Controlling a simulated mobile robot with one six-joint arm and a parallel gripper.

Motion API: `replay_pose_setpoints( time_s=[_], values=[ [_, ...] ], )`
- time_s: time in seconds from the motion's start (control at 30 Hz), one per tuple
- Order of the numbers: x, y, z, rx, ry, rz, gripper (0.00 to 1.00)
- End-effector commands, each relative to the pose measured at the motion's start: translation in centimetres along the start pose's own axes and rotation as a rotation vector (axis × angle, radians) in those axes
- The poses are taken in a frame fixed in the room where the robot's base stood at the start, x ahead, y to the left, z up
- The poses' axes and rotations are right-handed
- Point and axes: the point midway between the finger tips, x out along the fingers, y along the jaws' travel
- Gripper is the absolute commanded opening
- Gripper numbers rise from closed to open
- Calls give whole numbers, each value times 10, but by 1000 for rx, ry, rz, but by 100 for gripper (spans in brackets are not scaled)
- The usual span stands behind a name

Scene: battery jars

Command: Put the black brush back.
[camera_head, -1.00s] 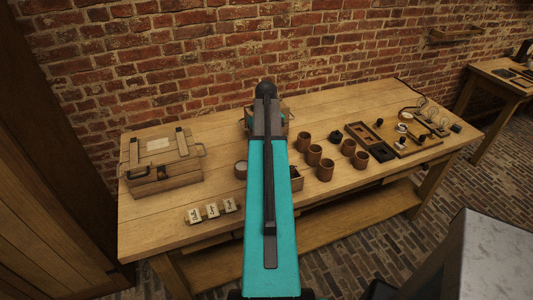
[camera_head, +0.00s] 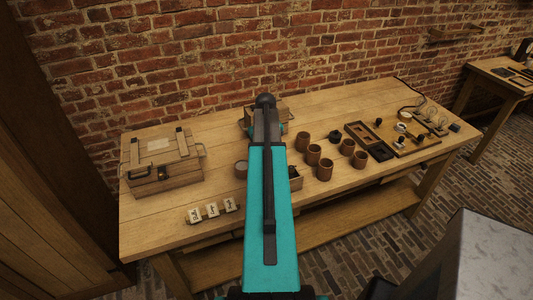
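I cannot make out a black brush for sure. Small dark items show in the head view: a round black piece (camera_head: 336,136) behind the cups, a black knob (camera_head: 379,122) at the wooden board, and a small black block (camera_head: 455,127) near the table's right end. My teal arm reaches forward over the middle of the table. Its far end hides my gripper and whatever is directly under it, so I cannot see whether it holds anything.
The wooden table (camera_head: 160,220) carries a lidded wooden chest (camera_head: 165,172) at left, three white labelled blocks (camera_head: 212,210) in front, several brown cups (camera_head: 325,170), a compartment tray (camera_head: 369,142) and a wooden board (camera_head: 408,147) with fittings at right. A brick wall stands behind.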

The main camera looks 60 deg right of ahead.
Motion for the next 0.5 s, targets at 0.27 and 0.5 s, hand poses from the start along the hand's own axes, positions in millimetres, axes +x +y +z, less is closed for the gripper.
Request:
replay_pose_setpoints(
  time_s=[0.27,0.5],
  values=[
    [1,0,0,-1,0,0,0],
    [4,-1,0,-1,0,0,25]
  ],
)
